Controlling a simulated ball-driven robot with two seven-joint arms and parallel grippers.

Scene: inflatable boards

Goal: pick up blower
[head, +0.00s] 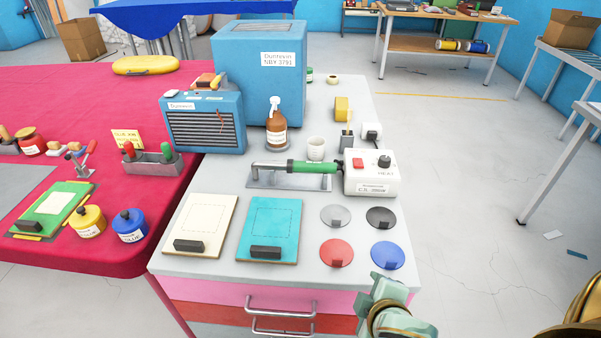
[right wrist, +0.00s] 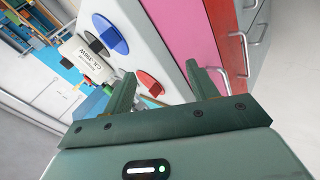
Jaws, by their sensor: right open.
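The box also shows in the right wrist view (right wrist: 88,68). My right gripper (head: 384,286) is at the worktop's front right edge, well in front of the blower. In the right wrist view its two fingers (right wrist: 160,72) are apart with nothing between them. My left gripper is out of view.
Grey, black, red (head: 336,253) and blue (head: 387,255) discs lie between my right gripper and the control box. Cream (head: 200,222) and teal (head: 272,218) boards lie in front of the stand.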

